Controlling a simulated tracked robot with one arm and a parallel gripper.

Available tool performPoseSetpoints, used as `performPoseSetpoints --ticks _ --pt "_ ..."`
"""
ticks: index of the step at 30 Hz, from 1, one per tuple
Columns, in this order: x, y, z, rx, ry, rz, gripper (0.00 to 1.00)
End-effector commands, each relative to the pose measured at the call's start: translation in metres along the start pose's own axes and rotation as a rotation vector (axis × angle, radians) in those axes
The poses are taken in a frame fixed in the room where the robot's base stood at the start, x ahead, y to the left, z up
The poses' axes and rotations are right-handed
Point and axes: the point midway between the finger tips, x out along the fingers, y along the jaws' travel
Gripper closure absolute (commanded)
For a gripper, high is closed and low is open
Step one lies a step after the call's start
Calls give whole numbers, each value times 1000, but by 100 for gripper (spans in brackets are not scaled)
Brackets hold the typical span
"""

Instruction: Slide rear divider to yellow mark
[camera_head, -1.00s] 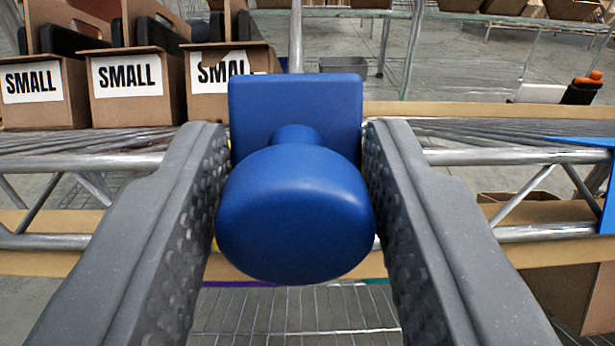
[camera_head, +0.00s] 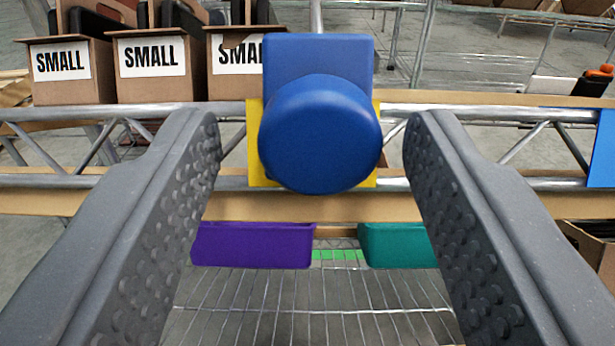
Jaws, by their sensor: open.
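The rear divider shows as a blue block with a round blue knob (camera_head: 320,135) in the middle of the view, on the metal rail (camera_head: 80,182). The yellow mark (camera_head: 254,150) is directly behind the blue block and shows at its left and right sides. My gripper (camera_head: 312,135) is open, with one grey finger on each side of the knob. A clear gap lies between each finger and the knob. The lower body of the divider is hidden behind the knob.
Cartons labelled SMALL (camera_head: 152,70) stand at the upper left. A purple bin (camera_head: 253,246) and a teal bin (camera_head: 397,246) sit below the rail above a wire shelf (camera_head: 310,310). Another blue panel (camera_head: 603,148) is on the rail at the right edge.

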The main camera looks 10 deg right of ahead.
Motion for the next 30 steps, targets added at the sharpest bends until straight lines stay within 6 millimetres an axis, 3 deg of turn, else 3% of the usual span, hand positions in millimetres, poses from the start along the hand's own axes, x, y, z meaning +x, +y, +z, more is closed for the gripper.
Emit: performPoseSetpoints --ticks 21,30 --pt "-97 -3 0 -1 1 -6 51" --pt "-120 -4 1 0 0 -8 51"
